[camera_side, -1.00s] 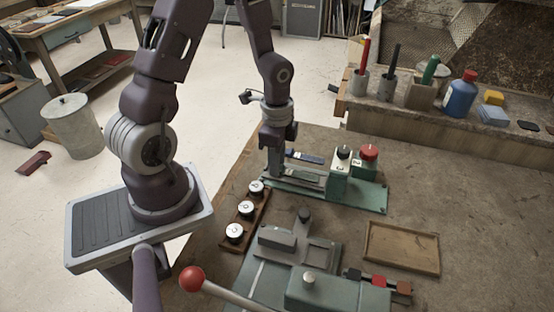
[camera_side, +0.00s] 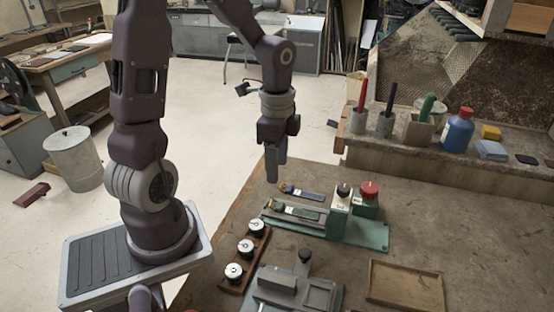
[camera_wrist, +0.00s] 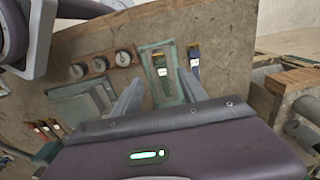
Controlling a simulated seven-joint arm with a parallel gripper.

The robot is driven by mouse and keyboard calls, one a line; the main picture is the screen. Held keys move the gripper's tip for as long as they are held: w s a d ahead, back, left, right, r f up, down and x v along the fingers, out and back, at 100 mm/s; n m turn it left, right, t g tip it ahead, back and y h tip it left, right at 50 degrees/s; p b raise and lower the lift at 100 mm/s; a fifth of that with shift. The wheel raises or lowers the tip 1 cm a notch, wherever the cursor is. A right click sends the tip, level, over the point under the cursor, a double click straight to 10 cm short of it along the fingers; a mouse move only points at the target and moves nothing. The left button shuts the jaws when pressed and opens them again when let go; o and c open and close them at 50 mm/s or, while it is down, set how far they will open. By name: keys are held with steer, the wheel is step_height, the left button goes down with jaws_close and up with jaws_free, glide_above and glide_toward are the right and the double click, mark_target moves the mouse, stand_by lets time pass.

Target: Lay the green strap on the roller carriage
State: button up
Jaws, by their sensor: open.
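The green strap (camera_side: 305,213), with a pale label and a brassy end, lies flat along the roller carriage of the green-based machine (camera_side: 372,236). In the wrist view the strap (camera_wrist: 165,87) shows between my two fingers, lying lengthwise on the machine (camera_wrist: 148,57). Its exact seating on the carriage is too small to tell. My gripper (camera_side: 276,180) is open and empty, raised above the strap's brassy end and apart from it. The fingers also show in the wrist view (camera_wrist: 160,92).
A blue strap (camera_side: 305,194) lies on the bench just behind the machine. A wooden rack with several white spools (camera_side: 246,247) stands in front left. A grey-green press (camera_side: 290,290) and a wooden tray (camera_side: 406,289) are nearer.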

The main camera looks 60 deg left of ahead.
steer(key=s+d+r+n+t, duration=0.5)
steer(key=s+d+r+n, duration=0.4)
steer(key=r, duration=0.4)
steer(key=s+d, duration=0.1)
steer(key=s, duration=0.1)
steer(key=shift+s+d+r+t, duration=0.25)
steer(key=shift+s+r+t, duration=0.05)
steer(key=shift+s, duration=0.1)
